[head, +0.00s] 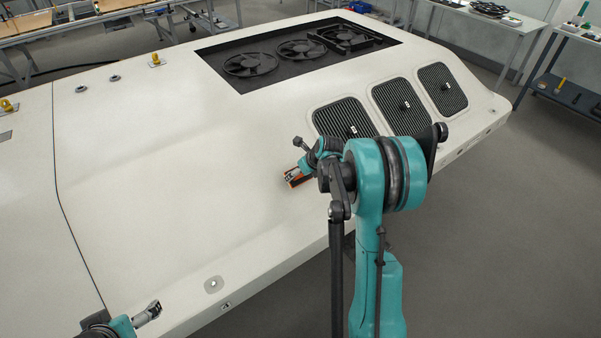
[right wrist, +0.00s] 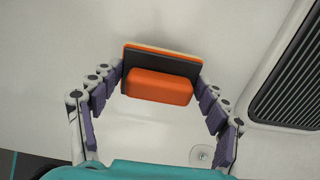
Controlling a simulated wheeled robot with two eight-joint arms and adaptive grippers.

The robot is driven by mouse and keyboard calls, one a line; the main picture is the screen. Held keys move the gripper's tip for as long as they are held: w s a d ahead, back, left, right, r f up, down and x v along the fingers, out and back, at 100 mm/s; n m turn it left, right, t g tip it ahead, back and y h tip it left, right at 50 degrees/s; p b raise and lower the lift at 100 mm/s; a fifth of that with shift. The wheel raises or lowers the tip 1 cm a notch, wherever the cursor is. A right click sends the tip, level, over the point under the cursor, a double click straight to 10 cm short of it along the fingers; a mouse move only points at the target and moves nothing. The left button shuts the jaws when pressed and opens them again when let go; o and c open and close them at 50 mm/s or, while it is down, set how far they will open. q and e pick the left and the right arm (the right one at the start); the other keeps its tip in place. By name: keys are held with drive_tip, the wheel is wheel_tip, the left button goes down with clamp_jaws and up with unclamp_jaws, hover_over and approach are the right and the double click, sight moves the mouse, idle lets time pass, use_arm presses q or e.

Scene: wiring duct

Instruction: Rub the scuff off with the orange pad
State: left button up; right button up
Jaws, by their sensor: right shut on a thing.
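The orange pad (right wrist: 158,86) is held between the fingers of my right gripper (right wrist: 161,88). It has an orange grip block, a dark plate and an orange and pale layer at its far edge. In the head view the pad (head: 293,181) shows small beside the right gripper (head: 300,174), over the white panel (head: 190,150) left of the vents. I cannot tell whether it touches the panel. No scuff can be made out; the arm and pad hide part of the surface. My left gripper (head: 148,313) is at the lower left near the panel; its fingers are too small to read.
Three dark vents (head: 345,119) lie right of the pad, and one vent (right wrist: 290,80) shows in the right wrist view. A recessed bay with black fans (head: 250,64) is farther back. A round fitting (head: 213,284) sits near the front edge. The panel's left middle is clear.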

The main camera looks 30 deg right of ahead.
drive_tip(key=shift+x, duration=0.95)
drive_tip(key=shift+r, duration=0.15)
drive_tip(key=p+v, duration=0.3)
drive_tip(key=v, duration=0.3)
